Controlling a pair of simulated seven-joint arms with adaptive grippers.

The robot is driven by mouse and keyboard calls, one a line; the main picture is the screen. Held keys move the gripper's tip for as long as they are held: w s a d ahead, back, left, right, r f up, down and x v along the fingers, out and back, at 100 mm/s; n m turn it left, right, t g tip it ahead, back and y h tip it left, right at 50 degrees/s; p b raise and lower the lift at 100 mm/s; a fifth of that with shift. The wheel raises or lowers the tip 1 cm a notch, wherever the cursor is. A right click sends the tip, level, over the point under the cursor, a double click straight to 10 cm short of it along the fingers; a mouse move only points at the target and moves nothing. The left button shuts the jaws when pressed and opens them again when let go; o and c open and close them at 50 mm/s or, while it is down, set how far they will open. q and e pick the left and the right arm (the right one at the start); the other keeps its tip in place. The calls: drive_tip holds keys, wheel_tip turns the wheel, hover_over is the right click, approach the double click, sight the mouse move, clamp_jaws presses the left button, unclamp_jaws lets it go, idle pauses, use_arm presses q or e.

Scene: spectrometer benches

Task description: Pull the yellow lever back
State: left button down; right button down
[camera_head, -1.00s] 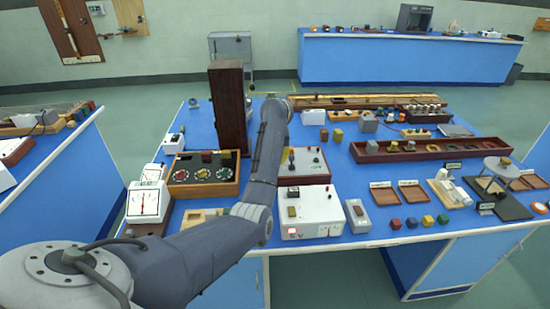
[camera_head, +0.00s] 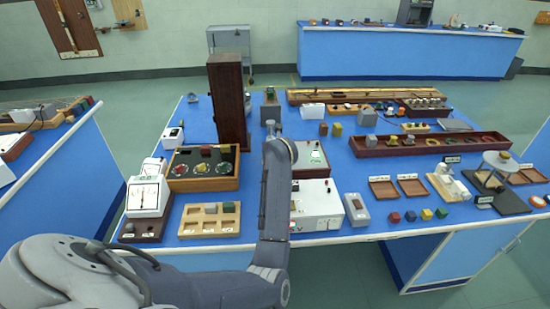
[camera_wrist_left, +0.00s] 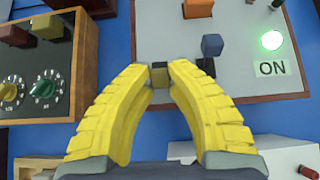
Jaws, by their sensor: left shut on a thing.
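The panel carries a lit green lamp (camera_wrist_left: 271,40) and an ON label (camera_wrist_left: 272,68). A dark block (camera_wrist_left: 205,68) and a blue-grey knob (camera_wrist_left: 212,45) sit right of the fingertips. In the head view the panel (camera_head: 315,159) is partly covered by my arm, and the gripper is hidden. My right gripper is not in view.
A wooden dial box (camera_head: 178,183) stands left of the panel, with a tall dark wooden cabinet (camera_head: 228,105) behind it. A wooden tray (camera_head: 207,232) lies near the front edge.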

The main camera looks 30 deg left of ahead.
use_arm(q)
drive_tip(key=shift+f, duration=0.1)
idle(0.4)
drive_tip(key=c, duration=1.3)
unclamp_jaws()
drive_tip(key=shift+v, duration=3.8)
